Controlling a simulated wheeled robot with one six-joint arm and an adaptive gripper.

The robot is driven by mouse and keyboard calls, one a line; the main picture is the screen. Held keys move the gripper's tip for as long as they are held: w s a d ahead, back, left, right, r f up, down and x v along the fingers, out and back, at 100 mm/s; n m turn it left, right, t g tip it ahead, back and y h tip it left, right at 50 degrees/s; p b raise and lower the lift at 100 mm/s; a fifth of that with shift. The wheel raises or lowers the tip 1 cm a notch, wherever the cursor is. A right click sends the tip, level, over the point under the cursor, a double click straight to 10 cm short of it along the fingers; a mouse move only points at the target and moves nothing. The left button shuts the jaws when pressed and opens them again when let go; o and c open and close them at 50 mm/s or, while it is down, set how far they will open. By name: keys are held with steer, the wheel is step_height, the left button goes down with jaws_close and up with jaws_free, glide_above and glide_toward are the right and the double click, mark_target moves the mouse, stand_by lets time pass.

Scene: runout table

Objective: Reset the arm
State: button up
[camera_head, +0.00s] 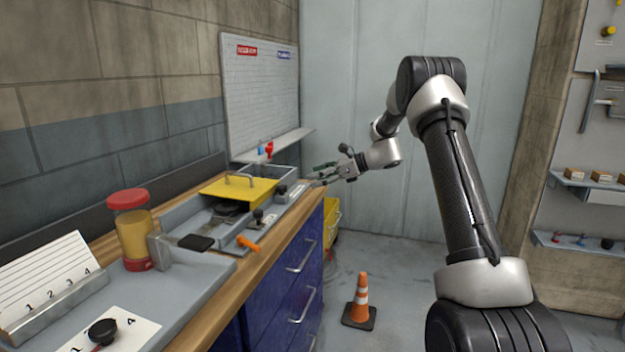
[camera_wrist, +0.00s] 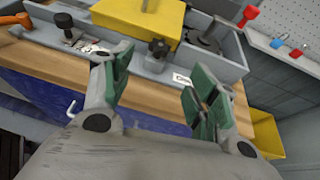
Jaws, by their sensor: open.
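My gripper (camera_head: 326,174) is at the end of my arm, off the far right end of the bench. In the wrist view, my gripper (camera_wrist: 158,92) shows its two green-padded fingers spread apart with nothing between them. The bench's wooden edge (camera_wrist: 150,100) and a grey fixture with a yellow cover (camera_wrist: 140,20) lie beyond the fingers. My arm is raised and bent, reaching left from the right side of the head view.
The bench (camera_head: 262,262) carries the yellow cover (camera_head: 240,188), an orange lever (camera_head: 248,243), a red-capped jar (camera_head: 133,232) and a numbered card rack (camera_head: 48,290). A traffic cone (camera_head: 361,298) stands on the floor. A yellow bin (camera_head: 332,222) is beyond the bench. Floor right of the bench is partly clear.

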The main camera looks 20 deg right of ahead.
stand_by(0.3)
steer(key=s+d+f+n+g+h, duration=0.1)
steer(key=s+f+n+g+h, duration=0.1)
steer(key=s+f+n, duration=0.35)
steer(key=s+d+f+n+g+h, duration=0.1)
steer(key=s+d+f+n+g, duration=0.15)
steer(key=s, duration=0.55)
steer(key=s+r+n+h, duration=0.3)
steer(key=s+r+n, duration=0.2)
steer(key=s, duration=0.7)
steer(key=s+d+r+n+t+h, duration=0.1)
steer(key=s+r+n, duration=0.4)
steer(key=s, duration=0.7)
steer(key=s+r+n+t+h, duration=0.1)
steer(key=s+r+n+h, duration=0.3)
steer(key=s, duration=0.9)
step_height(320, 180, up, 4)
steer(key=shift+d+f+n+h, duration=0.2)
steer(key=shift+d+n+h, duration=0.1)
steer(key=shift+n, duration=0.8)
